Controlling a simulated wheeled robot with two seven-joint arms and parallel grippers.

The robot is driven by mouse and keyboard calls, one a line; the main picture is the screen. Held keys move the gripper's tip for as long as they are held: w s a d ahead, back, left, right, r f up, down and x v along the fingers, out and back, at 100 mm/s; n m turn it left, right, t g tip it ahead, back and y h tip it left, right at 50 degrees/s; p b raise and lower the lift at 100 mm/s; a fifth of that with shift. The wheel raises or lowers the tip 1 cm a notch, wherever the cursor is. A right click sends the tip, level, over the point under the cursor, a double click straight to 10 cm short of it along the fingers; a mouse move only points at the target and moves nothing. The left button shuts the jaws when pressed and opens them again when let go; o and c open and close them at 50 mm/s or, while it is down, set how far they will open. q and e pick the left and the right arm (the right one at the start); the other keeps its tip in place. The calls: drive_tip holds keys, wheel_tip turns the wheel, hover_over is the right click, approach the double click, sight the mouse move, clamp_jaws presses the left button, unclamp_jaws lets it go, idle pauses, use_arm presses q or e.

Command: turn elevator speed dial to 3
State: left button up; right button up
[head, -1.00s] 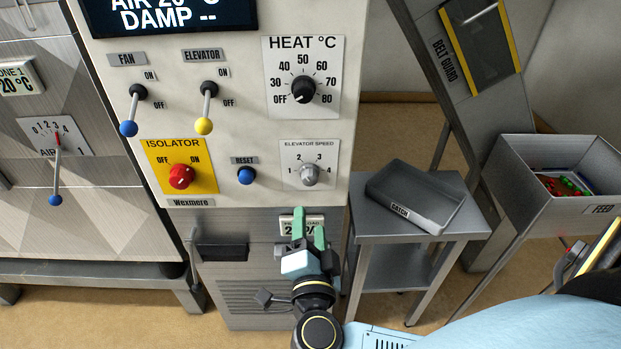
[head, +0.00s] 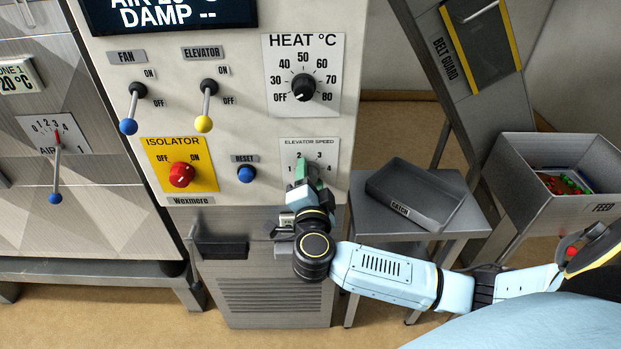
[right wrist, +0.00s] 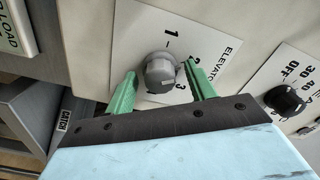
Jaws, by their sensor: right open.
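The elevator speed dial is a small grey knob (right wrist: 160,73) on a white plate marked 1 to 4. My right gripper (head: 307,170) is at this plate (head: 328,152) in the head view and hides the knob there. In the right wrist view its two green fingers (right wrist: 160,78) are open, one on each side of the knob. I cannot tell whether they touch it. The numbers 1, 2 and 3 show beside the knob; its pointer setting is unclear. My left gripper is not in view.
The heat dial (head: 303,88) is above the speed plate. The blue reset button (head: 246,174) and red isolator knob (head: 181,175) are to the left. A catch tray (head: 415,200) stands on a side table at the right, near the feed bin (head: 600,190).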

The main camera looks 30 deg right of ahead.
drive_tip(key=c, duration=1)
drive_tip(key=shift+m+p, duration=0.5)
drive_tip(key=shift+m, duration=0.6)
drive_tip(key=m, duration=0.2)
drive_tip(key=shift+f+m+p, duration=0.1)
drive_tip(key=shift+m+p, duration=0.2)
drive_tip(key=shift+p, duration=0.05)
drive_tip(key=m, duration=0.3)
drive_tip(key=shift+m, duration=0.3)
drive_tip(key=shift+f+m, duration=0.1)
drive_tip(key=shift+m, duration=1.5)
